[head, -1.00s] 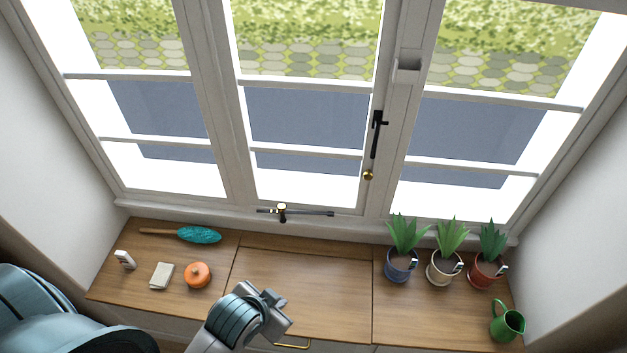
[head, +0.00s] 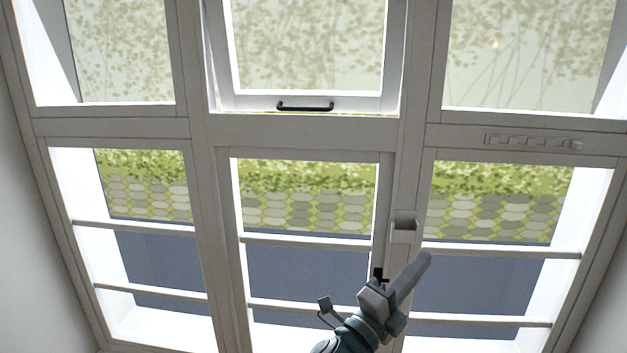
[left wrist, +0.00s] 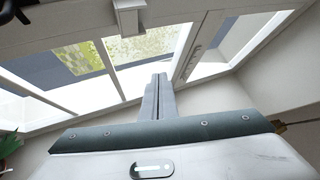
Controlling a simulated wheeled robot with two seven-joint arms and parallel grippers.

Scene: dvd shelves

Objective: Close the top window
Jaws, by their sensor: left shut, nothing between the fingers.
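The top window (head: 235,103) is the white-framed pane in the upper middle of the head view. A black bar handle (head: 305,106) sits on its bottom rail. Gaps show along its sides and a thin green strip under its bottom rail, so it stands ajar. My left gripper (head: 427,258) is in the lower middle of the head view, below and right of that handle and apart from it. Its fingers are together, pointing up and right, with nothing between them. The closed fingers also show in the left wrist view (left wrist: 158,82). My right gripper is in neither view.
A white box-like fitting (head: 404,226) sticks out from the post, just above my left gripper. A black lower-window handle (head: 377,273) is partly hidden behind the gripper. A slotted vent (head: 532,142) sits on the right crossbar. The space before the top window looks clear.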

